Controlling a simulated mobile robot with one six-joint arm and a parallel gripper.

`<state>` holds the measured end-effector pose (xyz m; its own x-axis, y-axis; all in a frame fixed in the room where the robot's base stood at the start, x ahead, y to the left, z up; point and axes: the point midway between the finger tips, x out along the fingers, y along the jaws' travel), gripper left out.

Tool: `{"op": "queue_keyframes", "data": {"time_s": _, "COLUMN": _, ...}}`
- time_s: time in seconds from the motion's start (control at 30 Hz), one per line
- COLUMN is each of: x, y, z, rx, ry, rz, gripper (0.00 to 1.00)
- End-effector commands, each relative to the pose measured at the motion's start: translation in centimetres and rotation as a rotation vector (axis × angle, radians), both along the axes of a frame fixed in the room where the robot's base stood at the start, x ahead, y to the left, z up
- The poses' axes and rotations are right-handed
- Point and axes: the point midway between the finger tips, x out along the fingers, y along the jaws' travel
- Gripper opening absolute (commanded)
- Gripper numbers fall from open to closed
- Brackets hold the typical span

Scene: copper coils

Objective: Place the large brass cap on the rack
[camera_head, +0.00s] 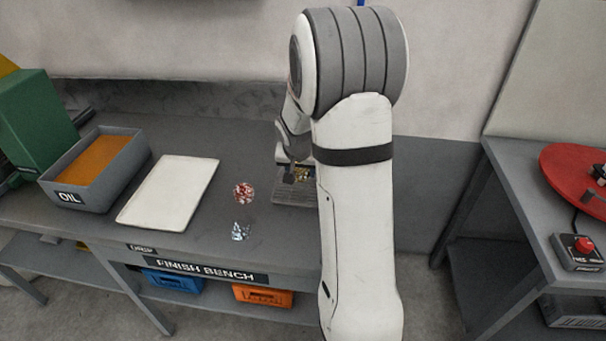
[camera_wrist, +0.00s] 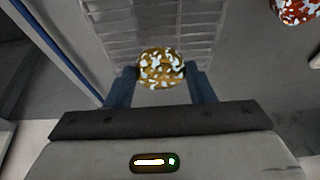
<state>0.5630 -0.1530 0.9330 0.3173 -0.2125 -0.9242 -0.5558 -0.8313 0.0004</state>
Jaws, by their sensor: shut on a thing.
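The large brass cap (camera_wrist: 161,68), gold with pale speckles, is between the fingertips of my gripper (camera_wrist: 161,82) in the wrist view. My gripper is shut on it. In the head view only a small part of the cap (camera_head: 301,174) shows beside my gripper (camera_head: 296,168), partly hidden by my arm. The rack (camera_wrist: 205,15) is a grey wire grid beneath and beyond the cap in the wrist view. In the head view the rack (camera_head: 292,196) lies on the bench, its right side hidden by my arm. I cannot tell whether the cap touches the rack.
A red speckled piece (camera_head: 243,193) and a pale bluish piece (camera_head: 241,231) lie on the bench left of the rack. Further left are a white tray (camera_head: 170,190) and the grey OIL bin (camera_head: 77,196). A red disc and button box (camera_head: 577,252) stand on the right table.

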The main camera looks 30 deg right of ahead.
Motion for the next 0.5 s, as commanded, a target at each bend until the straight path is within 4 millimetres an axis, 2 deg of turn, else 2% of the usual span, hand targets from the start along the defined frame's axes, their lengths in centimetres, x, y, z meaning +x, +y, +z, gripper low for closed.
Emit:
{"op": "queue_keyframes", "data": {"time_s": 0.1, "x": 0.2, "y": -0.1, "z": -0.6, "rx": 0.001, "ry": 0.001, "rz": 0.0, "gripper": 0.26}}
{"op": "queue_keyframes", "data": {"time_s": 0.3, "x": 0.1, "y": -0.1, "z": -3.3, "rx": 0.001, "ry": 0.003, "rz": -0.001, "gripper": 0.26}}
{"op": "queue_keyframes", "data": {"time_s": 0.5, "x": 0.1, "y": -0.1, "z": -3.5, "rx": 0.0, "ry": -0.001, "rz": -0.001, "gripper": 0.26}}
